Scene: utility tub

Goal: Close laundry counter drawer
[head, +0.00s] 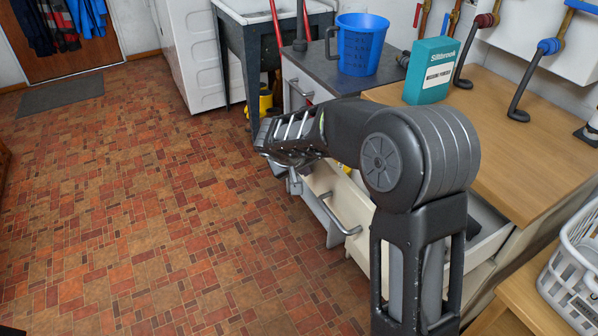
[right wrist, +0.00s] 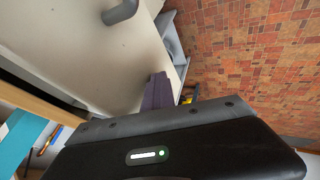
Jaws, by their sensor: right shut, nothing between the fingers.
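The laundry counter (head: 510,150) has a wooden top and cream fronts. One of its drawers (head: 488,243) stands open, with its pale side wall showing to the right of my arm. A cream front with a grey bar handle (head: 341,214) shows to the left of my arm. My right gripper (head: 288,148) is in front of the counter, left of that handle and higher in the picture. In the right wrist view its dark fingers (right wrist: 157,92) are shut and empty, over a cream panel (right wrist: 85,55) with a grey handle (right wrist: 121,11). Whether they touch it is unclear. My arm hides much of the drawer.
A blue bucket (head: 362,45) and a teal box (head: 432,70) stand on the countertops. A white laundry basket (head: 575,265) is at the right edge. A utility tub (head: 262,45) stands at the back. The tiled floor (head: 150,210) at left is clear.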

